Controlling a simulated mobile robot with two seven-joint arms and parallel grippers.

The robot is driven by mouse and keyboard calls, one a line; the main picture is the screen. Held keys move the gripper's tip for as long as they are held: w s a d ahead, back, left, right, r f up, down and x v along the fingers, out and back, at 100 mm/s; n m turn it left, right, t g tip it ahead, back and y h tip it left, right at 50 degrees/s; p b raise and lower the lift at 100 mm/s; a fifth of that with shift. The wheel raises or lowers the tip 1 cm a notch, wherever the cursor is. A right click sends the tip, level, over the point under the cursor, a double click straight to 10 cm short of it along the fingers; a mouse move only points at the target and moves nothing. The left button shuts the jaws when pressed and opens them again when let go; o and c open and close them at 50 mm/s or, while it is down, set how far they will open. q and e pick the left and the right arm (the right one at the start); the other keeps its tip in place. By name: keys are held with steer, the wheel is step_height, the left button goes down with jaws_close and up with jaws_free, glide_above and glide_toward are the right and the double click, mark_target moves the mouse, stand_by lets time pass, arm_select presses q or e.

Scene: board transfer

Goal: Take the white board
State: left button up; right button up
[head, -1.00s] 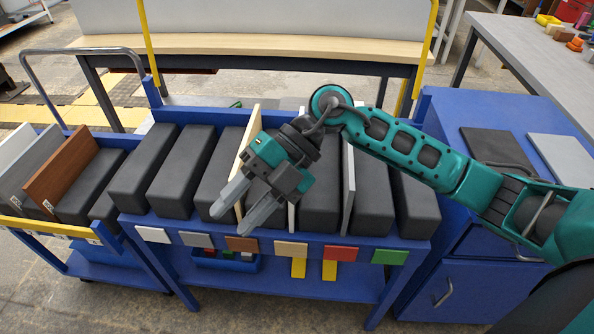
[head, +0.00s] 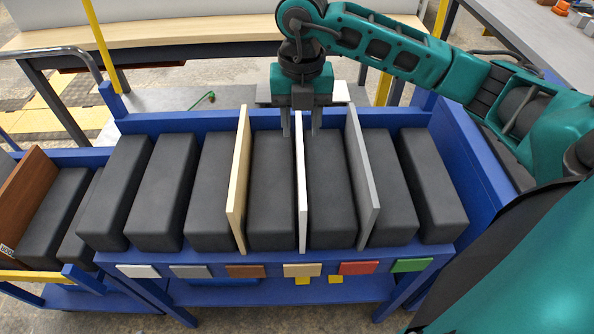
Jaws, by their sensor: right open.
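The white board (head: 302,205) stands upright on edge in the blue rack, in a gap between two dark grey blocks, seen nearly edge-on. My right gripper (head: 300,124) points down at the far end of this board. Its jaws are open, with one finger on each side of the board's edge in the picture. I cannot tell whether either finger touches it. My left gripper is not in view.
A pale wood board (head: 239,180) stands left of the white one and a grey board (head: 361,180) right of it. Several dark blocks fill the blue rack (head: 190,262). A brown board (head: 27,185) stands in the left cart.

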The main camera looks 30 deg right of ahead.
mark_target(300, 148)
step_height(300, 148, down, 9)
steer(key=shift+s+a+f, duration=0.1)
steer(key=shift+f, duration=0.05)
stand_by(0.4)
steer(key=shift+c, duration=0.2)
jaws_close()
stand_by(1.0)
